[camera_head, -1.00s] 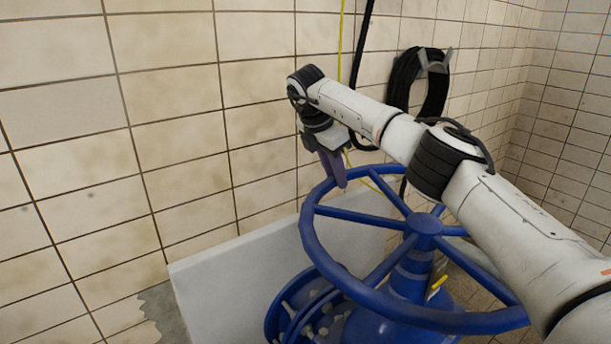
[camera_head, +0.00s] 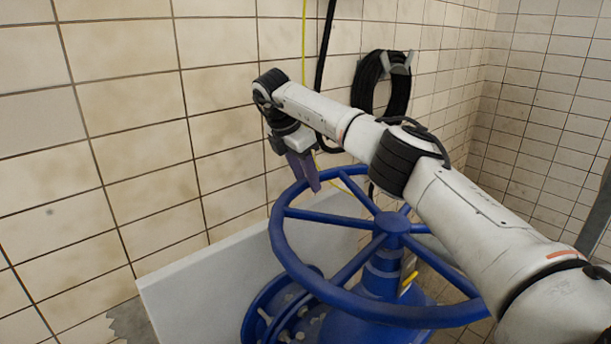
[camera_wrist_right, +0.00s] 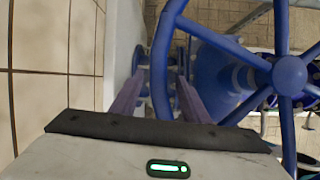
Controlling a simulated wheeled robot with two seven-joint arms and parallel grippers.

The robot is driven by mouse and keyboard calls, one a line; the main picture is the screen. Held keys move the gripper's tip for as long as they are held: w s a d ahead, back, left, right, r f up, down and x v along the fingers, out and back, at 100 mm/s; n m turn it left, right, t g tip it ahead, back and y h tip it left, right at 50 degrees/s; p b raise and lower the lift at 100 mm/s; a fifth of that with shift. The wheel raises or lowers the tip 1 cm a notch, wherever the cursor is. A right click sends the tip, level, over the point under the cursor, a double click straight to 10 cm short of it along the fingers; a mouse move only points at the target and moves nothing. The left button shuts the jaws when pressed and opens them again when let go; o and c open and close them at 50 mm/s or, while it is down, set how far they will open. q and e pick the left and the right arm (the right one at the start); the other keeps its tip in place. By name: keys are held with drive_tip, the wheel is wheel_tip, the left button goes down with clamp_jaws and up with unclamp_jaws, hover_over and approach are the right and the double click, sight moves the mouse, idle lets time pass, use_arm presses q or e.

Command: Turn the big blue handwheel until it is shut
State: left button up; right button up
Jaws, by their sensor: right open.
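The big blue handwheel (camera_head: 290,258) lies roughly level on top of a blue valve body, with spokes running to its hub (camera_head: 392,223). My right gripper (camera_head: 308,188) points down at the wheel's far left rim, with its purple-grey fingers apart. In the right wrist view the handwheel (camera_wrist_right: 160,60) shows its rim passing between the fingertips of my right gripper (camera_wrist_right: 160,88). The jaws are open. I cannot tell whether a finger touches the rim. My right forearm hides part of the wheel's far right side. My left gripper is out of view.
A white panel (camera_head: 200,275) stands behind and left of the valve, near the tiled wall (camera_head: 130,120). A coiled black hose (camera_head: 358,85) hangs on the wall. A yellow line (camera_head: 304,40) and a black cable run down behind my right wrist.

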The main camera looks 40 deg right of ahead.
drive_tip(key=v, duration=1)
drive_tip(key=shift+r, duration=0.15)
drive_tip(key=shift+c, duration=0.5)
